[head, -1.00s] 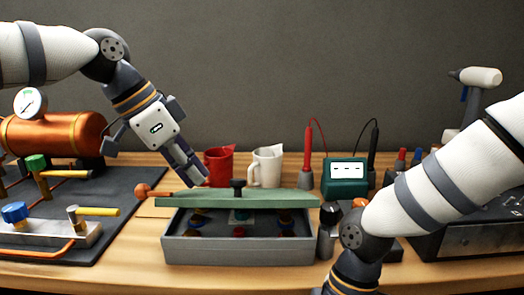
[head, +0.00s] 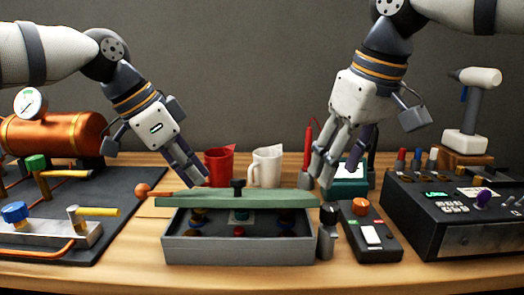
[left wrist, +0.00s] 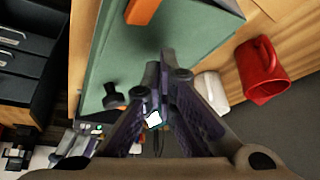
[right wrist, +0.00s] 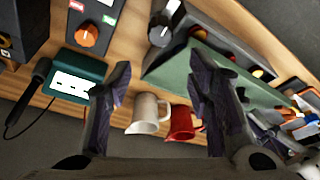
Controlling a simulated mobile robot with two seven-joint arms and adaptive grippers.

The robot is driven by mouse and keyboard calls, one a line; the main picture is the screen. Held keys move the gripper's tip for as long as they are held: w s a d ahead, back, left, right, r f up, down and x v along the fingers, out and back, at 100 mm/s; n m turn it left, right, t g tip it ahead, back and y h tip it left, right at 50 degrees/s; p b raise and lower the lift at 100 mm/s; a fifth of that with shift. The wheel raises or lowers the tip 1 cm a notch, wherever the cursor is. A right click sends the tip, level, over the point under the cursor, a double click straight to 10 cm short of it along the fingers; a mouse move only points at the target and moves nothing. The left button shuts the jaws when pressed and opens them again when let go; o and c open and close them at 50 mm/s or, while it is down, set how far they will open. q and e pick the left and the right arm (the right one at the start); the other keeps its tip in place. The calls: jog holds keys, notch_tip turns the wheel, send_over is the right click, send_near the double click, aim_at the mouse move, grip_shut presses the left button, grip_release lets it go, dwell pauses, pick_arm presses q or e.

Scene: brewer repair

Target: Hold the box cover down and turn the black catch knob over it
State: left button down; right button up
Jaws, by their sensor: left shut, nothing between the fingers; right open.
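The grey box (head: 240,250) stands on the table with its green cover (head: 285,200) raised above the front wall, so parts inside show through the gap. A black knob (head: 238,188) stands up from the cover; it also shows in the left wrist view (left wrist: 113,97). My left gripper (head: 204,184) is shut and empty at the cover's left part; contact is unclear. My right gripper (head: 322,182) is open and empty near the cover's right end.
A red mug (head: 218,166) and a white mug (head: 266,167) stand behind the box. A green meter (head: 346,186) is behind my right gripper. A black control box (head: 372,240) and a larger black unit (head: 450,215) stand right. An orange-ended rod (head: 150,190) is at the cover's left.

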aim_at(192, 194)
jog(key=shift+f, duration=1.2)
pick_arm(q)
jog(key=shift+f, duration=0.25)
jog(key=shift+f, duration=2.45)
pick_arm(e)
jog(key=n, duration=0.3)
jog(key=n+g+y, duration=0.1)
jog(key=n, duration=0.2)
jog(key=shift+w+d, duration=0.15)
jog(key=shift+f, duration=2.55)
